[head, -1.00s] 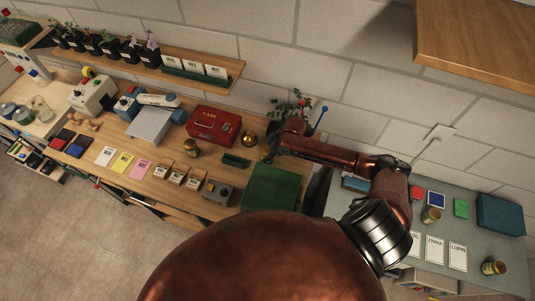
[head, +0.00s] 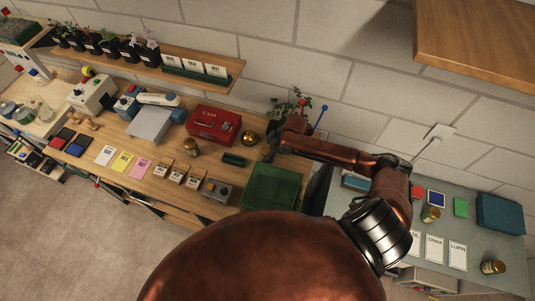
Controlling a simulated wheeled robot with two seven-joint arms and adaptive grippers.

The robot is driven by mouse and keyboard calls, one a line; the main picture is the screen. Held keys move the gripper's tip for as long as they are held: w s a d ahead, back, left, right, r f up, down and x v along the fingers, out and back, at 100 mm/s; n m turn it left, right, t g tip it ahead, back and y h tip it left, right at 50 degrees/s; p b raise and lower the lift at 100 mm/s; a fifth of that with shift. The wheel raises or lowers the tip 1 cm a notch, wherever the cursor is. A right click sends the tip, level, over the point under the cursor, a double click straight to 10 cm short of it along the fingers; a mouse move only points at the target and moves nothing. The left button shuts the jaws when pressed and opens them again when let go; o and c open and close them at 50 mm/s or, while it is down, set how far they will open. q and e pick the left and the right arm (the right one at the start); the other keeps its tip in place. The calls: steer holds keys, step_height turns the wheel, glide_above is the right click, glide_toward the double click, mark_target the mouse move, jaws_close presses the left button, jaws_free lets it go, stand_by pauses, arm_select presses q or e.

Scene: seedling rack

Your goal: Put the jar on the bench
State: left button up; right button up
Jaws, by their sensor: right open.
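My right gripper (head: 268,150) is over the wooden bench, right of the brass bell, open and apart from all the jars. Its fingers are small and dark here. My left gripper is not in view.
A wooden shelf (head: 475,45) overhangs at the upper right.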

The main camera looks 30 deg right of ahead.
steer(key=v, duration=1.1)
steer(key=shift+s+r+b, duration=0.15)
steer(key=shift+r+b, duration=0.1)
steer(key=shift+b, duration=0.2)
